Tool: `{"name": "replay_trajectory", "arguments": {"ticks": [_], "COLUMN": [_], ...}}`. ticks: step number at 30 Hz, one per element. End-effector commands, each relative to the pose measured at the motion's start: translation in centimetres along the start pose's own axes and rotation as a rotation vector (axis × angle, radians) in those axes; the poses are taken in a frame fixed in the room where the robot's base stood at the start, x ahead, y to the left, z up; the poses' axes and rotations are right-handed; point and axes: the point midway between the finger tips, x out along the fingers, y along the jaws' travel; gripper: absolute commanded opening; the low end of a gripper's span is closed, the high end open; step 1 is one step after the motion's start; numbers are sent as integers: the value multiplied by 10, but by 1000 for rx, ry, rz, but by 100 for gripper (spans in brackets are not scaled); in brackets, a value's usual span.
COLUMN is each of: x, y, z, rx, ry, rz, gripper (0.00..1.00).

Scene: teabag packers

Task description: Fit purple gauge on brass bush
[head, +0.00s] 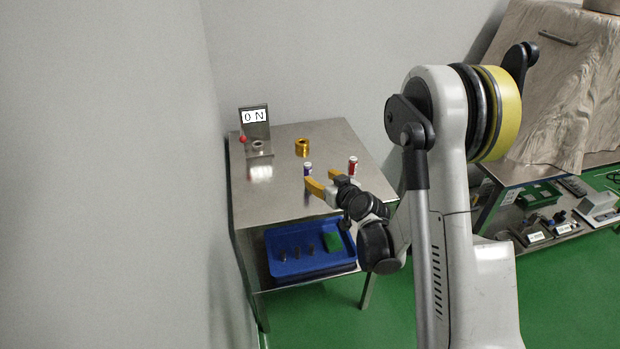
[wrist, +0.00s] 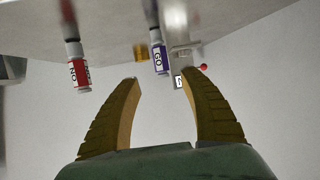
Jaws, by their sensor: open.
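The purple gauge (head: 308,169) stands upright on the steel table, a small white cylinder with a purple band. In the wrist view the purple gauge (wrist: 160,58) shows its GO label. The brass bush (head: 302,147) sits on the table behind it, and part of the bush (wrist: 140,52) shows in the wrist view. My gripper (head: 321,180) is open and empty at the front of the table, near the purple gauge. In the wrist view the gauge appears just ahead of the gap between the fingertips (wrist: 160,76); contact is not visible.
A similar red gauge (head: 352,166) stands to the right; its label (wrist: 79,72) appears to read NO. A force stand with a "0 N" display (head: 254,116) and red knob is at the back left. A blue tray (head: 280,268) is on the lower shelf. The table's left front is clear.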

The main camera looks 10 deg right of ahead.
Motion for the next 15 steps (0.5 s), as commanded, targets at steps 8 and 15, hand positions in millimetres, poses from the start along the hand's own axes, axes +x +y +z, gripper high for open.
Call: {"name": "replay_trajectory", "arguments": {"ticks": [8, 15], "x": [38, 71], "y": [-1, -3], "z": [0, 3], "rx": [0, -1], "ry": [0, -1], "rz": [-1, -2], "gripper": [51, 51]}}
